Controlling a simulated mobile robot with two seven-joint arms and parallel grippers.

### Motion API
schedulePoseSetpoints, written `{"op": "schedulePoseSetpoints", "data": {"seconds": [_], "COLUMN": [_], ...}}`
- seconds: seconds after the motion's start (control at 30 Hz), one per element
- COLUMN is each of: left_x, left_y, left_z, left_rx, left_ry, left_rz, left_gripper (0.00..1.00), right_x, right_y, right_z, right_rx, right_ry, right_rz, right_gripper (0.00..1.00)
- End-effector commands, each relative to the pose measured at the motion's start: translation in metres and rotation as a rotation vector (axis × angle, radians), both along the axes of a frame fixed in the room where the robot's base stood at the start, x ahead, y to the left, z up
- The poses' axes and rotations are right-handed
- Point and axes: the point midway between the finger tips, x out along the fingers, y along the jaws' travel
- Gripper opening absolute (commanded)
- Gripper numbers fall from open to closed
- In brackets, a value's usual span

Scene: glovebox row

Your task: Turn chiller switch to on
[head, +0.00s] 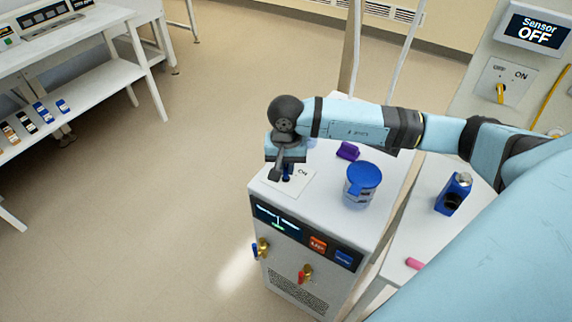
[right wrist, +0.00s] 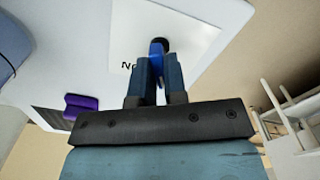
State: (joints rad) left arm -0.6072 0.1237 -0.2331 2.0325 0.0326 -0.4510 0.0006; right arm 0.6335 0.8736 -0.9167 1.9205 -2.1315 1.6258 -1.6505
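The chiller (head: 330,225) is a white cabinet with a dark front display. My right gripper (head: 285,172) points down over this plate. In the right wrist view, its two dark fingers (right wrist: 158,75) stand close on both sides of the lever and appear to touch it. The gripper and fingers hide much of the lever and the plate's other lettering. My left gripper is not in view.
A blue-lidded jar (head: 361,186) and a purple object (head: 348,151) stand on the chiller top, right of the switch. A blue box-like holder (head: 454,194) and a pink item (head: 414,263) are on the bench at right. A wall panel (head: 536,32) reads "Sensor OFF".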

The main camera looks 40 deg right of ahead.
Motion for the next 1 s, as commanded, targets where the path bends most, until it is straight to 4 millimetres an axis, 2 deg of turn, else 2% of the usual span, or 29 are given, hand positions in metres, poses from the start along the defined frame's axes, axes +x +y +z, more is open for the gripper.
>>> {"op": "schedulePoseSetpoints", "data": {"seconds": [0.37, 0.77, 1.0], "left_x": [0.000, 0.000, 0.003], "left_y": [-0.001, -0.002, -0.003], "left_z": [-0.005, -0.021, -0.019], "left_rx": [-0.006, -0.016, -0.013], "left_ry": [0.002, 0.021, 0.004], "left_rz": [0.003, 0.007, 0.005], "left_gripper": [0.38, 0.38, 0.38], "right_x": [0.000, 0.000, 0.000], "right_y": [0.000, 0.000, 0.000], "right_z": [-0.001, -0.002, -0.001], "right_rx": [0.000, 0.000, 0.000], "right_ry": [0.000, 0.000, 0.000], "right_rz": [-0.058, -0.318, -0.449], "right_gripper": [0.00, 0.00, 0.00]}}
